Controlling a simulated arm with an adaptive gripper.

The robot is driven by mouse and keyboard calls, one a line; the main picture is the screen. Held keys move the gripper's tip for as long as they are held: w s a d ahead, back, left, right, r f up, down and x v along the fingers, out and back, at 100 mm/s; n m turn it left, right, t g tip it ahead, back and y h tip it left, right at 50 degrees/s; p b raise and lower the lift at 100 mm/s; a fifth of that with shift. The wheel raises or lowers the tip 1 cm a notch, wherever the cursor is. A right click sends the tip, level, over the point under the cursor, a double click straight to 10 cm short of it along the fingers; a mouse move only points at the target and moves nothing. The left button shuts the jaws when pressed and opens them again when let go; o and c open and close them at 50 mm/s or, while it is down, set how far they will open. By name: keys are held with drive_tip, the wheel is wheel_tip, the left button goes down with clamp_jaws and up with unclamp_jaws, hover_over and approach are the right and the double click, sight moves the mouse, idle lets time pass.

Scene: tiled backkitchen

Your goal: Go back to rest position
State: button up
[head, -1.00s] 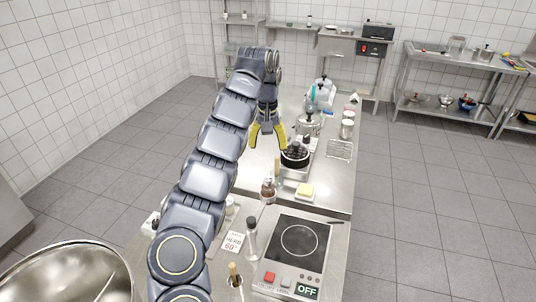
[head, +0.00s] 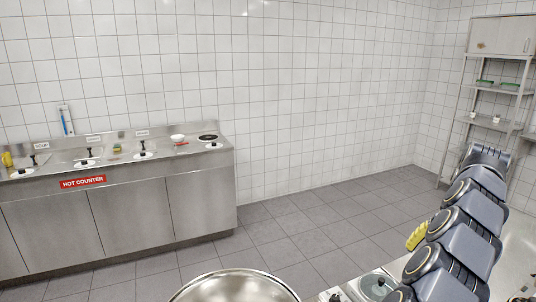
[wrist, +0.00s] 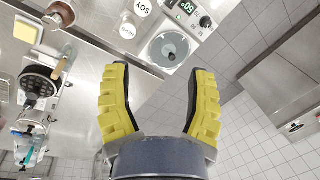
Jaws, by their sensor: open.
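My gripper (wrist: 157,105) shows in the wrist view with its two yellow fingers spread wide apart and nothing between them. In the head view my arm is at the right side, and only one yellow finger (head: 418,235) shows beside it; the rest of the gripper is hidden behind the arm. In the wrist view the steel worktop (wrist: 95,45) lies to the left of and behind the fingers.
The hot counter (head: 120,212) stands along the left wall. A large metal bowl (head: 235,287) is at the bottom. A shelf rack (head: 500,90) stands at the far right. In the wrist view a black pan (wrist: 40,83) and butter (wrist: 26,30) sit on the worktop. Tiled floor lies open between.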

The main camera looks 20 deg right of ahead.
drive_tip(key=w+a+r+n+y, duration=0.1)
drive_tip(key=w+a+r+n, duration=0.3)
drive_tip(key=w+a, duration=0.5)
drive_tip(key=s+a+r+n+g, duration=0.1)
drive_tip(key=s+a+r+n, duration=0.15)
drive_tip(key=a, duration=0.85)
drive_tip(key=s+a+r+n, duration=0.1)
drive_tip(key=a+n, duration=0.2)
drive_tip(key=a, duration=0.7)
drive_tip(key=s+a+f+n+g, duration=0.1)
drive_tip(key=s+a+n, duration=0.1)
drive_tip(key=s+a, duration=0.7)
drive_tip(key=s+a+f+g+h, duration=0.1)
drive_tip(key=s+f, duration=0.5)
drive_tip(key=s, duration=0.7)
drive_tip(key=shift+a+h, duration=0.6)
drive_tip(key=shift+a, duration=0.05)
